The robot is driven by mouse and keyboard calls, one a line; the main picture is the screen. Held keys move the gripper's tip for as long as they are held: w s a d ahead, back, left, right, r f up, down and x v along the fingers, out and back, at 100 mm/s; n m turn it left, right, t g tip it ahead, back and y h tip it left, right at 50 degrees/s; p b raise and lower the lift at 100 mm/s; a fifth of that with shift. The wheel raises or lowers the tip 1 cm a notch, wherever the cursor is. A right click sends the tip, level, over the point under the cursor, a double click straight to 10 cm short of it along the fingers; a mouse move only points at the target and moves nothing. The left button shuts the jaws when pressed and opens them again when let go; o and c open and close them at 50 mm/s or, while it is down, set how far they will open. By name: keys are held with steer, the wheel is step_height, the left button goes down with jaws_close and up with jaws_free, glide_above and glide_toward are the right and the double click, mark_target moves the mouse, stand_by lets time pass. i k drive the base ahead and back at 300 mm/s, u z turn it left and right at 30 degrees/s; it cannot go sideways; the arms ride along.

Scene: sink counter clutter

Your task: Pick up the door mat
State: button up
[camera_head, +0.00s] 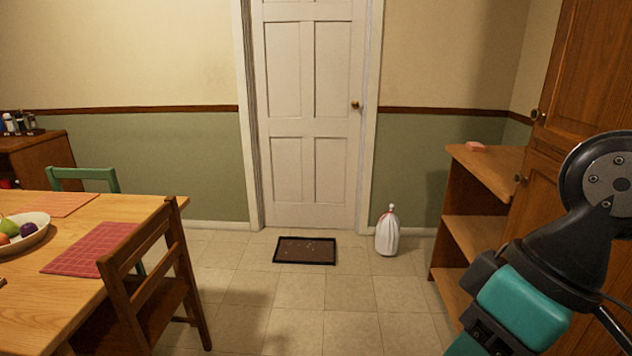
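The door mat (305,251) is a brown rectangle with a black border. It lies flat on the tiled floor, just in front of the closed white door. Nothing covers it. My arm, black and teal, shows at the lower right of the view, well apart from the mat. My gripper is out of view.
A white tied bag (387,234) stands on the floor right of the mat. A wooden table (60,290) and a brown chair (150,275) stand at the left. An open wooden shelf (490,170) and a tall cabinet (590,80) are at the right. The floor between is clear.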

mark_target(302, 254)
steer(key=z, duration=0.25)
steer(key=i, duration=2)
steer(key=u, duration=0.65)
steer(key=i, duration=1.7)
steer(key=u, duration=1)
steer(key=i, duration=0.25)
steer(key=u, duration=0.1)
